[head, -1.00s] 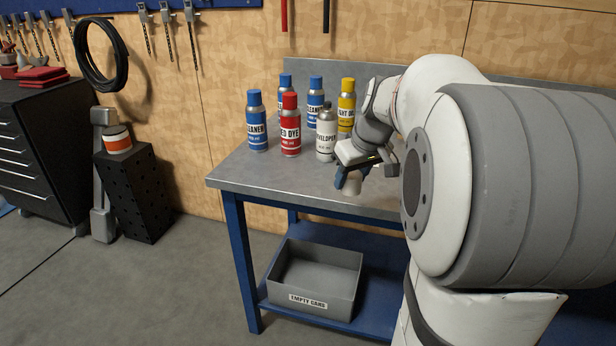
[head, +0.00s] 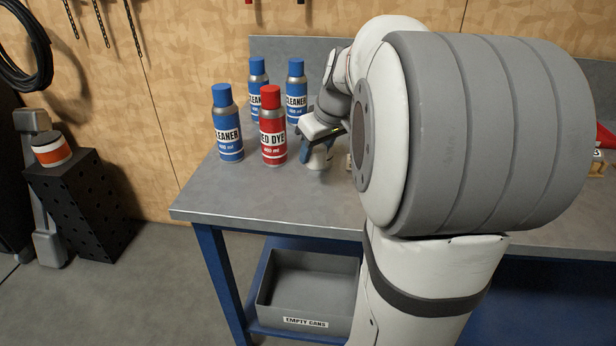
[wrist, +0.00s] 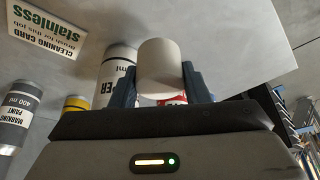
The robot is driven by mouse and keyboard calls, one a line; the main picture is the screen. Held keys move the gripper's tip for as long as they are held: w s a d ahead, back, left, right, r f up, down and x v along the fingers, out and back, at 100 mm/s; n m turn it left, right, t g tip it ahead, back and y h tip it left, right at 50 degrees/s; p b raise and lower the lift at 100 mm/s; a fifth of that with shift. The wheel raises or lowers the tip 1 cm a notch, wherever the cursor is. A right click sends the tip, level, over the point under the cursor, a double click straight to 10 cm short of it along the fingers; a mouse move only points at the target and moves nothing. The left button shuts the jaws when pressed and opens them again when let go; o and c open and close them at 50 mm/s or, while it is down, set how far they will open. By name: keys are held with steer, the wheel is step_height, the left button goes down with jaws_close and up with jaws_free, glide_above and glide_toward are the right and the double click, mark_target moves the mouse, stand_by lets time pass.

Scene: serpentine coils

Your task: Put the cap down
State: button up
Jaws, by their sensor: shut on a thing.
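My gripper (wrist: 160,88) is shut on a plain off-white cap (wrist: 160,62), which sits between its two blue fingers in the wrist view. In the head view my gripper (head: 318,156) is low over the grey workbench (head: 230,195), just right of the red dye can (head: 272,130). Whether the cap touches the bench top is unclear. A white-labelled can (wrist: 112,85), its label ending in "ER", shows beside and behind the cap in the wrist view; my arm hides it in the head view.
Blue cleaner cans (head: 227,130) stand left of and behind the red one. A marking paint can (wrist: 14,118), a yellow-topped can (wrist: 75,108) and a cleaning card (wrist: 52,32) show in the wrist view. The bench's front left is clear. An empty-cans bin (head: 300,295) sits below.

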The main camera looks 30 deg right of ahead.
steer(key=shift+f+b, duration=0.4)
steer(key=shift+f, duration=3.05)
steer(key=shift+f, duration=0.1)
steer(key=o, duration=0.9)
steer(key=shift+w, duration=0.1)
steer(key=shift+o, duration=0.2)
